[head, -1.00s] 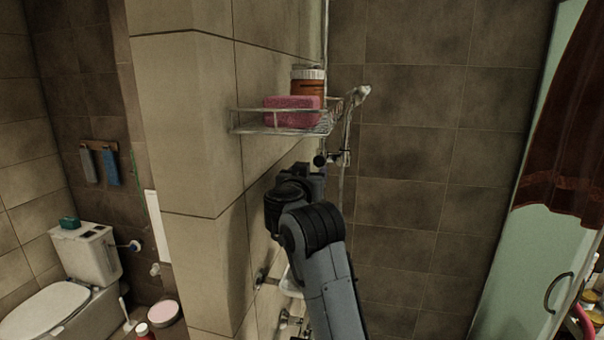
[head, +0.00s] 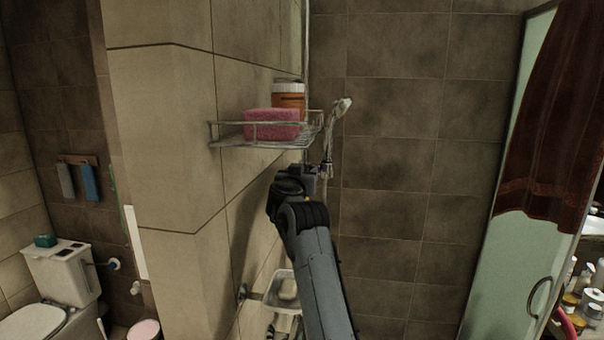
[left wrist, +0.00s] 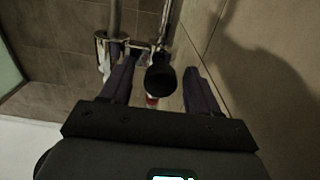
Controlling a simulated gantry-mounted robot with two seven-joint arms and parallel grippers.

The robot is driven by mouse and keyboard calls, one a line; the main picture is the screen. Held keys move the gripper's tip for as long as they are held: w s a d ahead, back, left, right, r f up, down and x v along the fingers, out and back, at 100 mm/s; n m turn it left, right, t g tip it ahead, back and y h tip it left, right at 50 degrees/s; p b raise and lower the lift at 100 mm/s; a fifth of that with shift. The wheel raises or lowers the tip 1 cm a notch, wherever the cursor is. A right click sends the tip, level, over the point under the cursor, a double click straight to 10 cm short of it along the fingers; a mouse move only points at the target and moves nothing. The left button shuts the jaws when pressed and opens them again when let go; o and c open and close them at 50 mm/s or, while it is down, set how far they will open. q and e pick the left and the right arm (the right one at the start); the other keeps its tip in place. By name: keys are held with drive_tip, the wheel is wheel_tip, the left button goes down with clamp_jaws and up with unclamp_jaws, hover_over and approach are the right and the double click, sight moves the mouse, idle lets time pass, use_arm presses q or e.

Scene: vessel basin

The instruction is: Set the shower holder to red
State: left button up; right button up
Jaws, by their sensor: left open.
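The chrome shower holder (head: 326,169) sits on the vertical rail by the wall corner, with the shower head (head: 341,107) above it. In the left wrist view the holder (left wrist: 132,45) shows as chrome fittings with a round black knob (left wrist: 160,80) pointing toward the camera. My left gripper (head: 312,172) is at the holder, and its fingertips are hard to make out in the head view. In the left wrist view my left gripper (left wrist: 160,76) is open, its two dark fingers on either side of the knob, with a visible gap on the right. My right gripper is not in view.
A wire shelf (head: 262,142) with a pink sponge (head: 271,124) and an orange jar (head: 289,98) is just above my gripper. The tiled wall corner (head: 160,140) stands to the left. A soap dish (head: 282,287) is lower down. A glass panel (head: 500,250) stands right.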

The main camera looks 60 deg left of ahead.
use_arm(q)
drive_tip(key=shift+w+a, duration=0.1)
clamp_jaws()
wheel_tip(320, 180, up, 4)
drive_tip(key=p, duration=0.3)
drive_tip(key=shift+f, duration=0.1)
drive_tip(key=shift+r, duration=0.35)
drive_tip(key=shift+f, duration=0.1)
unclamp_jaws()
drive_tip(key=shift+f, duration=0.15)
